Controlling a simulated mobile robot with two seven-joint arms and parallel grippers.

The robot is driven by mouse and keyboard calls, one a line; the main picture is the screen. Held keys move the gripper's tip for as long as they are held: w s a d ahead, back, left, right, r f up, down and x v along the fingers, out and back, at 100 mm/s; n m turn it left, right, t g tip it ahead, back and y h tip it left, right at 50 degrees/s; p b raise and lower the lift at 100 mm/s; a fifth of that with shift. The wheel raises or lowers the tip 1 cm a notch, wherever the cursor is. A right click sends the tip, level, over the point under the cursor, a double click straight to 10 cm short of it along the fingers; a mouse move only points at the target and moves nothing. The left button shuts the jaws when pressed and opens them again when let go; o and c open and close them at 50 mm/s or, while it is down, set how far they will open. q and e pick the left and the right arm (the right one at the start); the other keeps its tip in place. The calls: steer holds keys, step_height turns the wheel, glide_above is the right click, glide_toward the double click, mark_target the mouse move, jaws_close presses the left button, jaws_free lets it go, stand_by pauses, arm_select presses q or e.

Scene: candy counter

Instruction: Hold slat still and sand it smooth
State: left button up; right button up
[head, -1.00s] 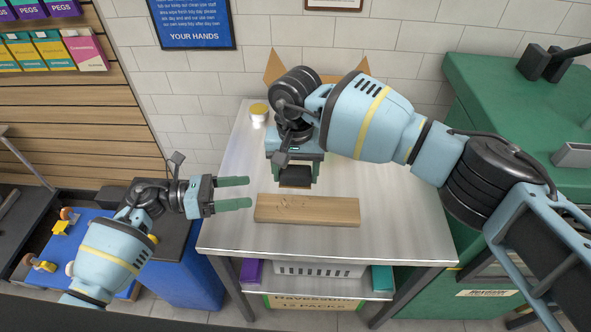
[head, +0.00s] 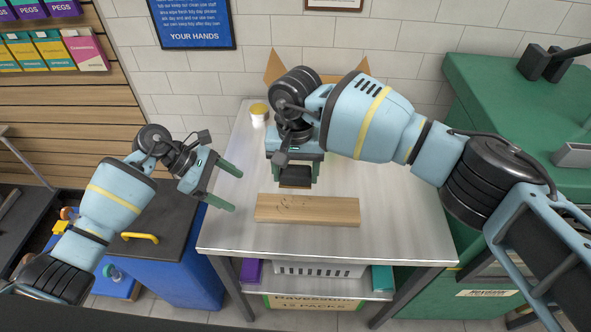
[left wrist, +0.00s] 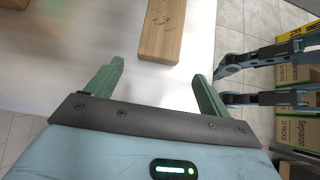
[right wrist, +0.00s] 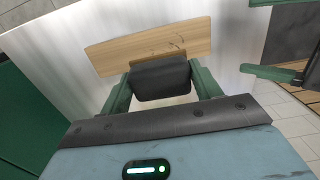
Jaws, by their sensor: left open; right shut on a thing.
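The wooden slat (head: 315,211) lies flat on the metal table, with some dark marks toward its left end. It also shows in the left wrist view (left wrist: 160,32) and the right wrist view (right wrist: 110,51). My right gripper (head: 295,180) is shut on a dark sanding block (right wrist: 160,78) with a brownish underside. The block is just behind the slat in the head view; I cannot tell whether it touches the slat. My left gripper (head: 232,190) is open and empty, at the table's left edge, apart from the slat's left end.
The metal table (head: 410,225) has clear room right of the slat. A white jar with a yellow lid (head: 258,114) and an open cardboard box (head: 272,68) stand toward the back. A green cabinet (head: 480,110) is at the right, a blue bin (head: 190,270) at the left.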

mark_target(261, 205)
arm_select(q)
steer(key=shift+x, duration=4.25)
steer(key=shift+c, duration=0.4)
steer(key=c, duration=0.5)
steer(key=shift+c, duration=0.2)
